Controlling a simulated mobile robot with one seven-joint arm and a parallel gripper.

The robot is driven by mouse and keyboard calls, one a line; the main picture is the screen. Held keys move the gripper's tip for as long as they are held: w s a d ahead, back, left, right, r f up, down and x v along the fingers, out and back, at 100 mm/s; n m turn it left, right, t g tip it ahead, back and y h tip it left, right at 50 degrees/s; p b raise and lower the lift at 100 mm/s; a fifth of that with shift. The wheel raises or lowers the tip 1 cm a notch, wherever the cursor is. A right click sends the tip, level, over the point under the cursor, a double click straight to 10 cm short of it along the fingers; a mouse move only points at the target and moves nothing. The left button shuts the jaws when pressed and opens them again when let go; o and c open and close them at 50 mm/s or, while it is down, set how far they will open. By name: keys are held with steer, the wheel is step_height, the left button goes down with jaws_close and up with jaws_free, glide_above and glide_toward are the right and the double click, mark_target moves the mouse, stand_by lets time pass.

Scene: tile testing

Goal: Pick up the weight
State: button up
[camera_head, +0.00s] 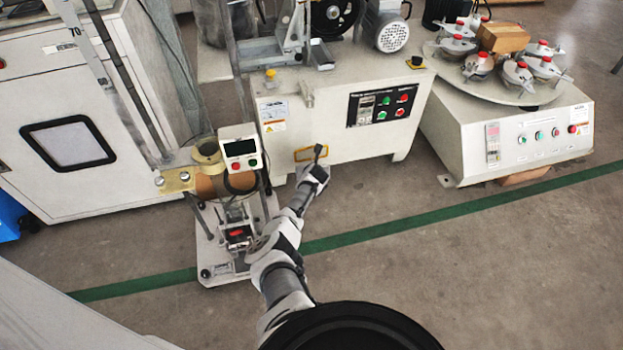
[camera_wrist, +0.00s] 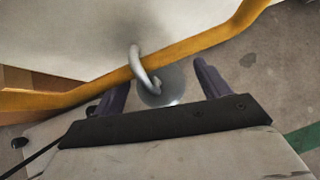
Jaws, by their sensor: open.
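The weight looks like a grey metal ball (camera_wrist: 163,88) with a curved hook or ring (camera_wrist: 136,65), in the wrist view. Its hook crosses in front of or over a yellow-orange bar (camera_wrist: 205,40); I cannot tell if it hangs from it. My gripper (camera_wrist: 161,76) is open, with one dark finger on each side of the ball. No grip on the ball shows, and its lower part is hidden by the gripper body. In the head view my gripper (camera_head: 318,160) is in front of the white machine, beside a yellow frame (camera_head: 300,155). I cannot make out the weight there.
A tester stand (camera_head: 207,248) with a small display box (camera_head: 241,150) stands close left of my arm. The white machine (camera_head: 335,140) is just beyond my gripper. A polishing machine (camera_head: 465,150) stands at right. Floor (camera_head: 480,265) at lower right is clear.

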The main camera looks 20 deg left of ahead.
steer(key=shift+c, duration=0.4)
jaws_close()
steer(key=shift+r, duration=0.15)
steer(key=shift+r, duration=0.15)
